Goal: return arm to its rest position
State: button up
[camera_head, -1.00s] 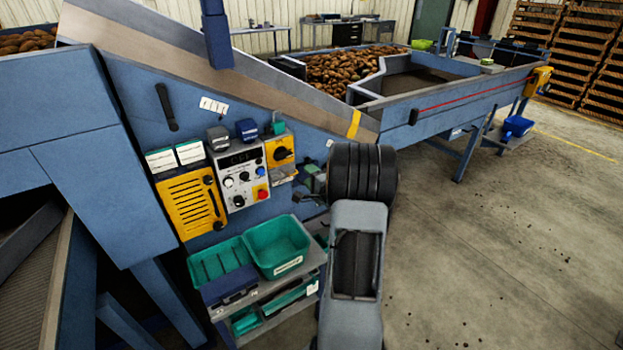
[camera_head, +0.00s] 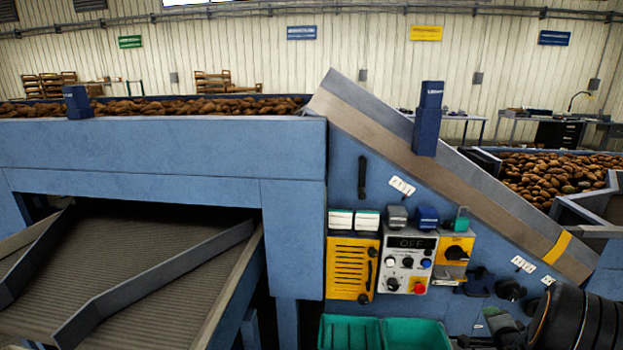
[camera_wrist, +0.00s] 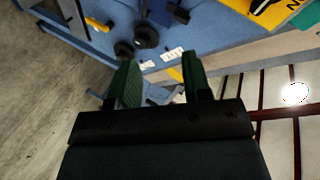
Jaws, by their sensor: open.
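My gripper (camera_wrist: 160,76) shows in the wrist view with its two dark green fingers apart and nothing between them. Beyond the fingers are the blue machine side, white labels (camera_wrist: 173,53) and black knobs (camera_wrist: 145,36); no touch shows. In the head view, part of my arm (camera_head: 575,320) fills the lower right corner as a black ringed cylinder. The rest of the arm is cut off there, and I cannot clearly make out the gripper in that view.
The control panel (camera_head: 406,264) reads OFF and has a red button. Green bins (camera_head: 413,333) stand below it. A sloped conveyor (camera_head: 440,165) runs down right toward a potato heap (camera_head: 550,176). A belt chute (camera_head: 110,270) is at left. Grey floor (camera_wrist: 50,100) shows in the wrist view.

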jog(key=s+a+n+g, duration=0.7)
jog(key=s+a+g, duration=0.1)
jog(key=a, duration=0.2)
jog(key=s+a+r+n+y, duration=0.1)
jog(key=s+a+r+n, duration=0.2)
jog(key=a, duration=0.5)
jog(key=s+a+r+n+y, duration=0.2)
jog(key=a+r, duration=0.3)
jog(key=a, duration=0.3)
jog(key=s+a+r+n+y, duration=0.1)
jog(key=s+a+r+n, duration=0.3)
jog(key=a, duration=0.3)
jog(key=shift+a+r+n+g+y, duration=0.25)
jog(key=shift+a+n+g+y, duration=0.05)
jog(key=shift+a+y, duration=0.1)
